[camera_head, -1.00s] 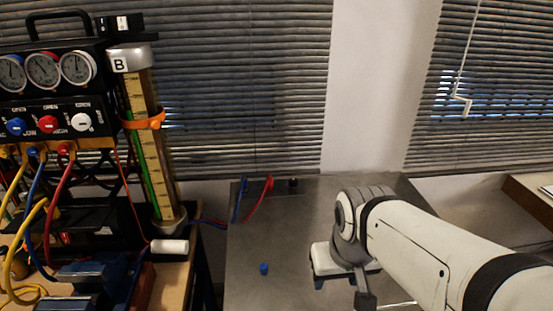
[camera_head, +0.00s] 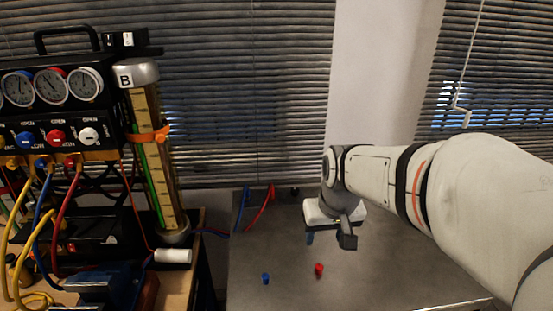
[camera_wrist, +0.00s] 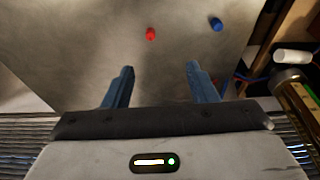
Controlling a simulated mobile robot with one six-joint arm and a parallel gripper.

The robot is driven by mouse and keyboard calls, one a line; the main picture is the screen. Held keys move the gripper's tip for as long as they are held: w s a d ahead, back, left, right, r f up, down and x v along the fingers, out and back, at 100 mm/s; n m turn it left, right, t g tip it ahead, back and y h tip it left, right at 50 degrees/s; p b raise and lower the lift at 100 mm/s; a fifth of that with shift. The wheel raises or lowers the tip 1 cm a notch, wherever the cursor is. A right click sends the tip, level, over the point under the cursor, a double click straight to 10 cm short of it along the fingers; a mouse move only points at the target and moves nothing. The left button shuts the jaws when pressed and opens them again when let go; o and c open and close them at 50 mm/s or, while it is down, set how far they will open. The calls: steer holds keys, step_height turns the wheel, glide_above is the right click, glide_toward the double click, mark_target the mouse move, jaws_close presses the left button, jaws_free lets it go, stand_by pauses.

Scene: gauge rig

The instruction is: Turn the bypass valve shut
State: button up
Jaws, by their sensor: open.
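The gauge rig (camera_head: 65,115) stands at the left in the head view. Its front carries a blue knob (camera_head: 25,139), a red knob (camera_head: 56,136) and a white knob (camera_head: 88,134) in a row under the gauges. The small labels are too blurred to tell which is the bypass valve. My gripper (camera_wrist: 160,69) is open and empty, its two blue fingers apart above the grey table. In the head view it is well to the right of the rig and not touching any knob.
A red cap (camera_head: 319,269) and a blue cap (camera_head: 265,278) lie on the grey table (camera_head: 380,275). The cylinder marked B (camera_head: 160,165) stands beside the rig. Yellow, blue and red hoses hang before the rig. A white roll (camera_head: 172,256) lies on the wooden bench.

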steer(key=w+r+p, duration=0.2)
steer(key=w+p, duration=0.1)
steer(key=w, duration=0.8)
steer(key=n+t+p, duration=0.1)
steer(key=p, duration=0.5)
glide_toward(295, 189)
steer(key=shift+p+x, duration=1.4)
steer(key=shift+x, duration=2.9)
steer(key=shift+s, duration=0.1)
